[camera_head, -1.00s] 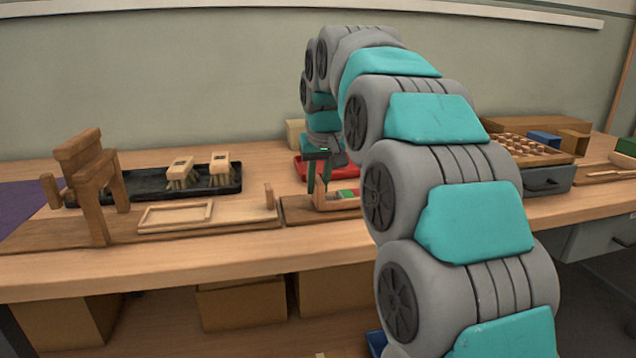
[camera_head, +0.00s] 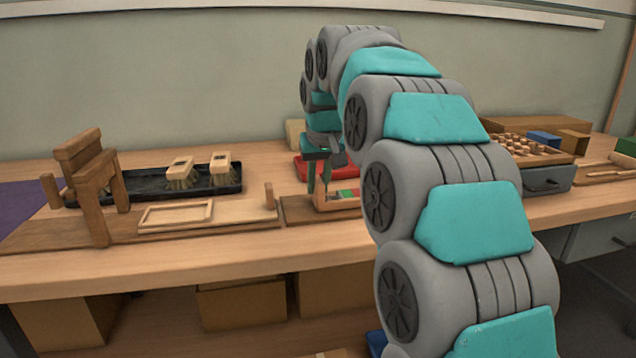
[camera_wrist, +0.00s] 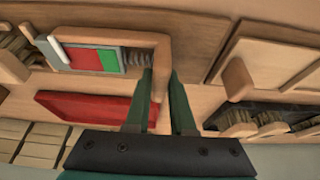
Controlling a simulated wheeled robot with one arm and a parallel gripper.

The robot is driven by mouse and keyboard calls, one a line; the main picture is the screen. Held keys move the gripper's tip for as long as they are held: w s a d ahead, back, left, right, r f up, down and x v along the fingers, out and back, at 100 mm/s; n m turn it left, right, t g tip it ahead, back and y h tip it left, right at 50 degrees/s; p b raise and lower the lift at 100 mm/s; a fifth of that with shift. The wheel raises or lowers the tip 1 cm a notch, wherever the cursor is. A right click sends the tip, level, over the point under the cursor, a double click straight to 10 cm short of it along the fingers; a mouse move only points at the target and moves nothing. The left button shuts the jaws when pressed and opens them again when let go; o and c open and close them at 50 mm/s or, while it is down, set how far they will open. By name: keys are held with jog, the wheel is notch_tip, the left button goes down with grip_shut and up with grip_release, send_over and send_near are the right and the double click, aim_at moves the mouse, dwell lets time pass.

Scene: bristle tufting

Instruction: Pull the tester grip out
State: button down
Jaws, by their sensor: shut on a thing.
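The tester (camera_head: 347,205) sits on a wooden board at mid-table, partly hidden behind my arm. In the wrist view its scale has a red field (camera_wrist: 83,58) and a green field (camera_wrist: 108,60), with a coiled spring (camera_wrist: 138,58) beside them. The pale wooden tester grip (camera_wrist: 161,58) is a bent bar at the spring's end. My gripper (camera_wrist: 160,82) is shut on the grip, one dark green finger on each side. In the head view my gripper (camera_head: 318,180) points down at the tester's left end.
A red tray (camera_wrist: 85,106) lies close to my gripper. A wooden peg (camera_wrist: 237,78) stands to the right in the wrist view. In the head view a black tray (camera_head: 150,184) with two brushes and a wooden frame (camera_head: 97,190) stand at left.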

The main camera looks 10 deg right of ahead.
jog(key=shift+a, duration=0.1)
jog(key=a, duration=0.5)
jog(key=shift+a, duration=0.25)
jog(key=c, duration=0.8)
grip_release()
jog(key=shift+o, duration=0.2)
jog(key=v, duration=0.7)
jog(key=shift+s+r, duration=0.2)
jog(key=shift+r, duration=0.15)
